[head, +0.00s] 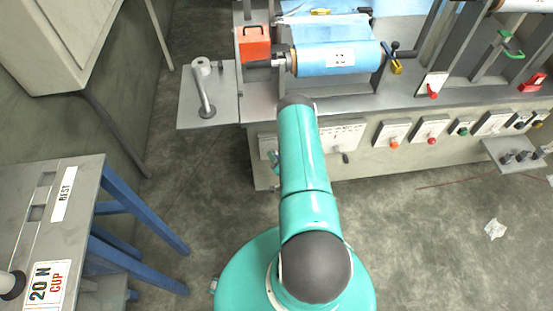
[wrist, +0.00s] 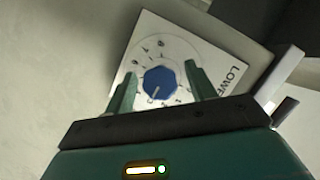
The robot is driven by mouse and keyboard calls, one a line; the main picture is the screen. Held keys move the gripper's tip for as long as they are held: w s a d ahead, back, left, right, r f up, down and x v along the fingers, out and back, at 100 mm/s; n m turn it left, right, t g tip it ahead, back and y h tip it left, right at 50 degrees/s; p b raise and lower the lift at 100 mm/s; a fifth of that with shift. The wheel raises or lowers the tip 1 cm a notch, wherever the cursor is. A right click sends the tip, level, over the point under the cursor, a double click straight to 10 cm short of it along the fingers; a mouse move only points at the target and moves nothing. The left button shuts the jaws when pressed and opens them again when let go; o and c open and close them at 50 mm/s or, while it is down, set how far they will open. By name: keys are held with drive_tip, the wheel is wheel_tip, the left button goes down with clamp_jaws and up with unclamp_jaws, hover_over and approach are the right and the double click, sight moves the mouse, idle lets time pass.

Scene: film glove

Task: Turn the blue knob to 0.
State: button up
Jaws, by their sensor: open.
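The blue knob (wrist: 160,83) shows in the wrist view, faceted, with a white pointer mark on its lower left side. It sits on a white dial plate (wrist: 143,45) with small figures around it and the letters "LOWE" at the right; the figures are too small to read surely. My gripper (wrist: 160,88) is open, with one green finger on each side of the knob. I cannot tell whether the fingers touch it. In the head view my arm hides the blue knob and my gripper.
A grey machine bench (head: 420,96) with a blue film roll (head: 325,59) stands ahead. Its front panel carries several other controls, including a red knob (head: 431,141). A side table (head: 45,215) with blue legs is at the left. The floor at the right is mostly clear.

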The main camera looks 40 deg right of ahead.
drive_tip(key=shift+w, duration=0.1)
drive_tip(key=c, duration=1)
drive_tip(key=shift+o, duration=0.2)
drive_tip(key=n+g+h, duration=0.1)
drive_tip(key=n, duration=0.2)
drive_tip(key=shift+n+g, duration=0.3)
drive_tip(key=shift+g, duration=0.1)
drive_tip(key=n+g+h, duration=0.1)
drive_tip(key=n+h, duration=0.1)
drive_tip(key=n, duration=0.1)
drive_tip(key=shift+g, duration=0.3)
drive_tip(key=n+g+h, duration=0.1)
drive_tip(key=n+h, duration=0.1)
drive_tip(key=n, duration=0.1)
drive_tip(key=shift+n, duration=0.3)
drive_tip(key=shift+n+g+h, duration=0.4)
drive_tip(key=shift+n+h, duration=0.4)
drive_tip(key=shift+n, duration=0.3)
